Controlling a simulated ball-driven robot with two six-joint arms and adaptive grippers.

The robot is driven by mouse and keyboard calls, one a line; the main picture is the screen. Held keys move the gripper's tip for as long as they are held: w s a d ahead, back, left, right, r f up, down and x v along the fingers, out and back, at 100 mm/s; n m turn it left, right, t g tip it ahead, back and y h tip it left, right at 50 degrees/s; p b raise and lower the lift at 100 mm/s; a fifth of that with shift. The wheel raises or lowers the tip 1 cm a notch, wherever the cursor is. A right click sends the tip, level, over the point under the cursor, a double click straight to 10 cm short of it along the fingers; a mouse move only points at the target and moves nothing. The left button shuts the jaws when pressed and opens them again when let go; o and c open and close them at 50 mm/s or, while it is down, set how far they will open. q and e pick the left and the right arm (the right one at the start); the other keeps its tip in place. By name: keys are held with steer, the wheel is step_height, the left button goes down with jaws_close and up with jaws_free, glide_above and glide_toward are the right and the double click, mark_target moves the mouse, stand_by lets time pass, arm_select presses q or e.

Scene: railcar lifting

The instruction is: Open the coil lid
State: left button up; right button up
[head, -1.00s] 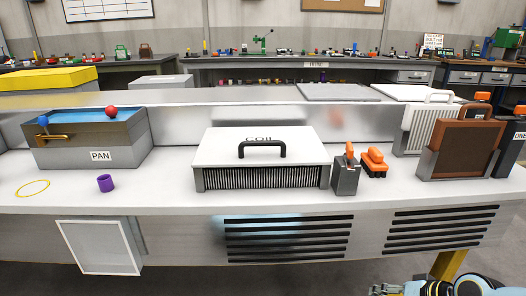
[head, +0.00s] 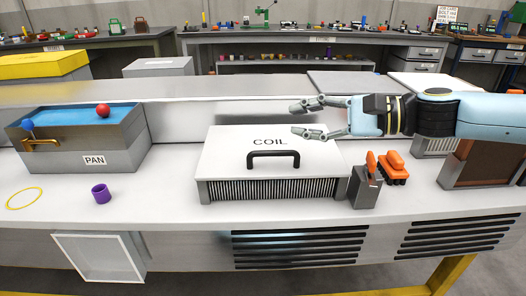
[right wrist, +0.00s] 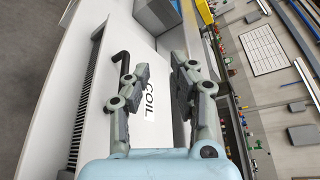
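The coil box has a white lid (head: 230,148) marked COIL with a black handle (head: 273,156) near its front edge. The lid lies shut on the box, above a dark finned front (head: 270,189). My right gripper (head: 300,118) is open and empty, reaching in from the right over the right back part of the lid. In the right wrist view the open fingers (right wrist: 158,82) show over the lid (right wrist: 150,45), with the black handle (right wrist: 116,80) beside and partly behind the left finger. My left gripper is not in view.
A grey holder (head: 365,188) and an orange brush (head: 394,168) stand right of the box. A brown filter panel (head: 480,160) is farther right. The bench between is clear.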

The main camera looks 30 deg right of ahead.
steer(key=b, duration=0.5)
glide_toward(274, 153)
steer(key=w+a+f, duration=0.2)
steer(key=w, duration=0.1)
steer(key=shift+w+a+f, duration=0.1)
steer(key=shift+a+f, duration=0.05)
steer(key=shift+a, duration=0.05)
steer(key=x, duration=0.3)
steer(key=r+b+x, duration=0.1)
steer(key=x, duration=0.2)
steer(key=shift+w+a+r, duration=0.1)
steer(key=shift+r, duration=0.1)
steer(key=shift+w+a+f, duration=0.25)
steer(key=shift+w+a, duration=0.15)
steer(key=shift+w, duration=0.05)
steer(key=shift+c, duration=0.4)
jaws_close()
